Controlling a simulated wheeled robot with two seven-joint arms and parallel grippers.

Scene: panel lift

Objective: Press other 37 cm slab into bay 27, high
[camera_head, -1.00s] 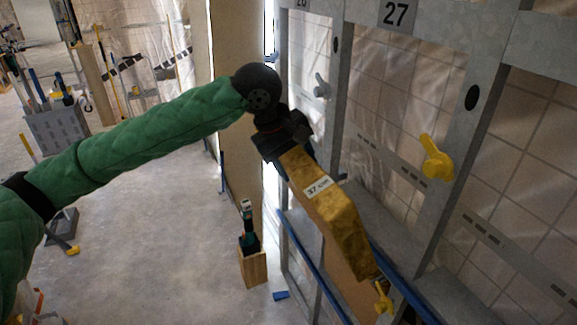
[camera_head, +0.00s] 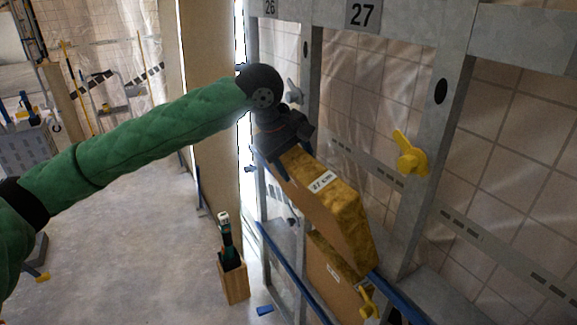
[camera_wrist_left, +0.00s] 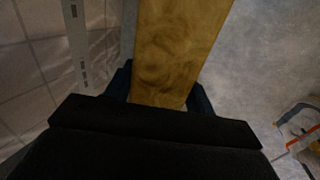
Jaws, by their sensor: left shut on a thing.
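The 37 cm slab (camera_head: 333,203) is a yellow-brown block with a white label, and it slants down to the right in the head view. My left gripper (camera_head: 283,158) is shut on its upper end. In the left wrist view the slab (camera_wrist_left: 178,50) runs away from between the dark blue fingers (camera_wrist_left: 160,95). Bay 27 is the opening under the number plate (camera_head: 363,14), between two grey metal posts. The slab is in front of the bay's lower part; I cannot tell whether it touches the frame. Another labelled slab (camera_head: 330,279) shows below it. My right gripper is not in view.
A yellow wing handle (camera_head: 410,153) sits on the right post, and another (camera_head: 368,302) is low by the slab's lower end. A wooden box (camera_head: 234,281) with a tool stands on the floor. Blue rails (camera_head: 292,270) run along the frame. Open floor lies left.

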